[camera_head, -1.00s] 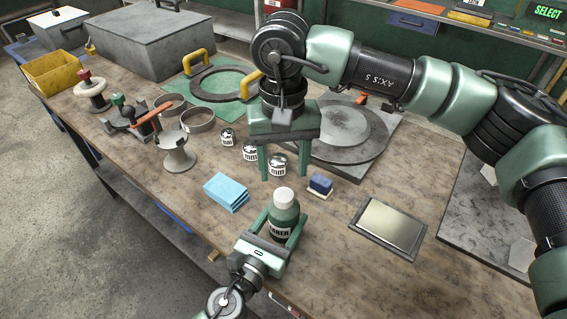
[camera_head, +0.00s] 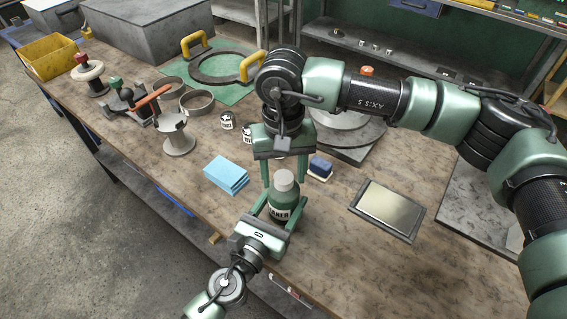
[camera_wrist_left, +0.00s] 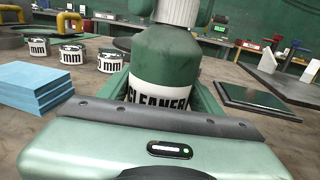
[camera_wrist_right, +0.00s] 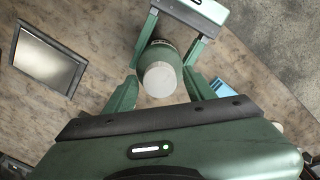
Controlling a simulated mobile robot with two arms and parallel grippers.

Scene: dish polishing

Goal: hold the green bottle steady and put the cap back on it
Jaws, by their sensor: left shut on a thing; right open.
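The green bottle (camera_head: 281,212) with a "CLEANER" label stands upright near the table's front edge. A white cap (camera_head: 285,179) sits on its top; whether it is fully screwed down cannot be told. In the left wrist view the bottle (camera_wrist_left: 165,62) fills the middle, with the cap (camera_wrist_left: 176,10) cut off at the top. My left gripper (camera_head: 281,204) is shut on the bottle's body from the front. My right gripper (camera_head: 284,185) points down, open, its fingers either side of the cap. The right wrist view shows the cap (camera_wrist_right: 160,79) between the spread fingers, with gaps.
Blue pads (camera_head: 226,174) lie left of the bottle and a blue block (camera_head: 320,166) stands behind it to the right. A framed plate (camera_head: 388,209) lies at the right. A spool-like stand (camera_head: 177,138) stands farther left.

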